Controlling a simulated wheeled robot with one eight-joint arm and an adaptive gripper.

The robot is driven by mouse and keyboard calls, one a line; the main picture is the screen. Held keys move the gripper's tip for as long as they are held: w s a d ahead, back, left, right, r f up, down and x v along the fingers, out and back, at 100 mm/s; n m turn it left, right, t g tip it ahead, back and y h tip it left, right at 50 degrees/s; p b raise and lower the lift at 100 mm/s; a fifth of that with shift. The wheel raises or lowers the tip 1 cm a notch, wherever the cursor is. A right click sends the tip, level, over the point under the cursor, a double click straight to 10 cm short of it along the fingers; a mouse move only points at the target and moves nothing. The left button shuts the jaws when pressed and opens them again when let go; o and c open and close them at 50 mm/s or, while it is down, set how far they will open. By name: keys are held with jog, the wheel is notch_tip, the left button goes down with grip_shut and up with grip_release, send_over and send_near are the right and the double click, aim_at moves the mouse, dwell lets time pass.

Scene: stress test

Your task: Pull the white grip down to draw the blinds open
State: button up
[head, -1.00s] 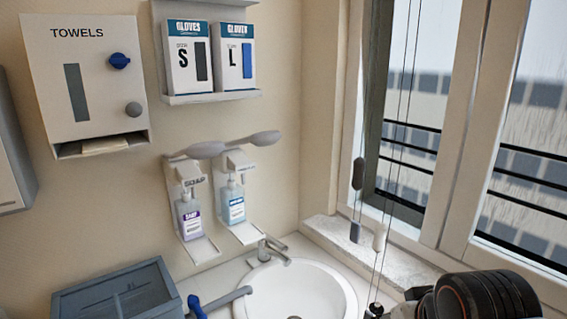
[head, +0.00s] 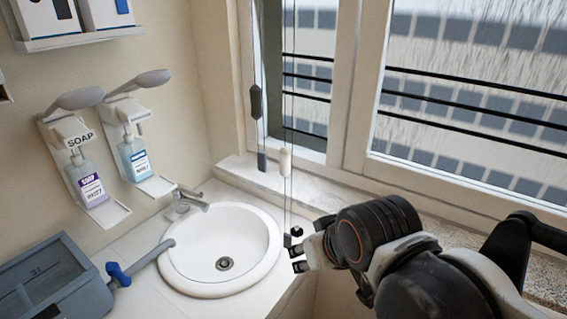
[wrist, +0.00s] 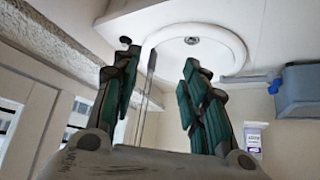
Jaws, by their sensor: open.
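The white grip (head: 285,161) hangs upright on a thin cord in front of the window, over the sill's edge. My gripper (head: 296,252) is open and empty, below the white grip and close to the lower cords. In the wrist view my gripper (wrist: 157,75) has its two green-padded fingers apart. Thin cords (wrist: 146,90) show between them, nearer the left finger; I cannot tell their depth. The white grip is not clearly visible there.
A dark grip (head: 256,101) and a grey grip (head: 262,161) hang left of the white one. The white sink (head: 220,245) with its tap (head: 186,198) is at the lower left. The window frame (head: 355,90) and stone sill (head: 450,205) stand behind my arm.

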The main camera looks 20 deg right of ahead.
notch_tip(320, 180, up, 26)
jog(key=m+g+p, duration=0.5)
jog(key=g+p, duration=0.2)
jog(key=p, duration=2.1)
send_over(285, 162)
jog(key=w, duration=0.1)
jog(key=f, duration=1.3)
jog(key=shift+w+d+f+p, duration=0.1)
jog(key=shift+d+f+p, duration=0.1)
jog(key=shift+f+p, duration=0.2)
grip_shut()
